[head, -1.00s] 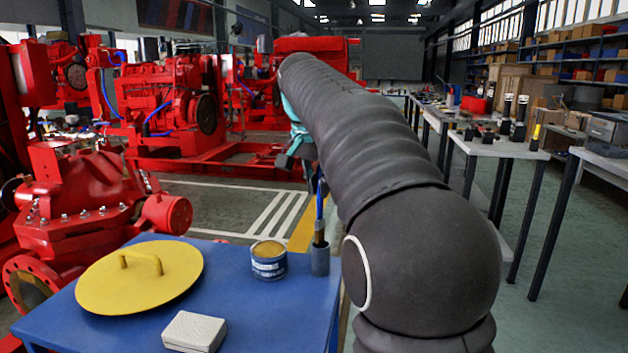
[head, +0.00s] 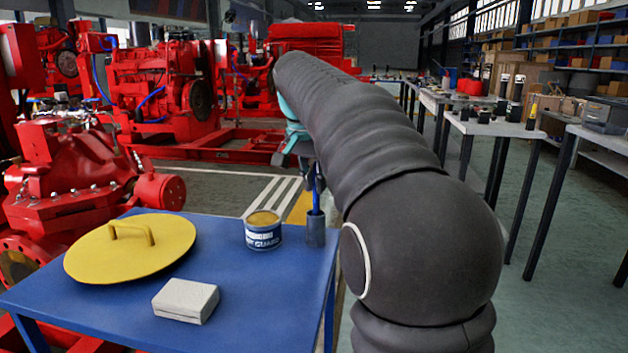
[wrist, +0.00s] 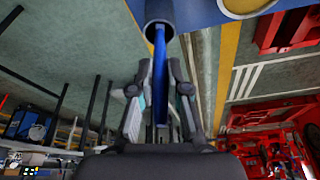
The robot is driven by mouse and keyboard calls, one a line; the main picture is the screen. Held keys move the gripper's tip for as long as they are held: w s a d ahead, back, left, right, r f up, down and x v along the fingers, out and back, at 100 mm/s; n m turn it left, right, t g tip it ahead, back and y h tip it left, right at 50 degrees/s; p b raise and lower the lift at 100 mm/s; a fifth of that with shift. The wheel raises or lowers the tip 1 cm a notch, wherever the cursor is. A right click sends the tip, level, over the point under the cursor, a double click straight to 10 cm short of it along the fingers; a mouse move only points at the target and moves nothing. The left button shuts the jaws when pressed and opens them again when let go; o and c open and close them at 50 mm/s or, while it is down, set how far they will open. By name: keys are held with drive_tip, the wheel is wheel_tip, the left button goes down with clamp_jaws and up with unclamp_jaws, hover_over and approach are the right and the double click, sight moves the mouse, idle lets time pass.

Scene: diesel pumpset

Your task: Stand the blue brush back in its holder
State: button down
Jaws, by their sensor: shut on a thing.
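The blue brush (head: 316,192) is upright in the head view, its lower end inside the mouth of the grey cylindrical holder (head: 315,230). The holder stands at the right edge of the blue table. In the wrist view the brush handle (wrist: 159,68) runs between my fingers into the holder's round mouth (wrist: 160,14). My gripper (head: 303,160) is above the holder, shut on the brush; its two fingers also show in the wrist view (wrist: 158,92). The brush's bristle end is hidden in the holder, and I cannot see whether it touches the bottom.
On the blue table (head: 265,300) are a labelled tin (head: 263,236) close left of the holder, a yellow lid with a handle (head: 130,250) and a pale box (head: 185,301). A red pump (head: 75,195) is beyond the table at left. Workbenches line the right side.

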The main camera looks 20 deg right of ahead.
drive_tip(key=shift+f+b, duration=0.3)
drive_tip(key=shift+f, duration=0.15)
idle(0.4)
drive_tip(key=c, duration=1.1)
unclamp_jaws()
drive_tip(key=shift+o, duration=0.2)
drive_tip(key=v, duration=1.2)
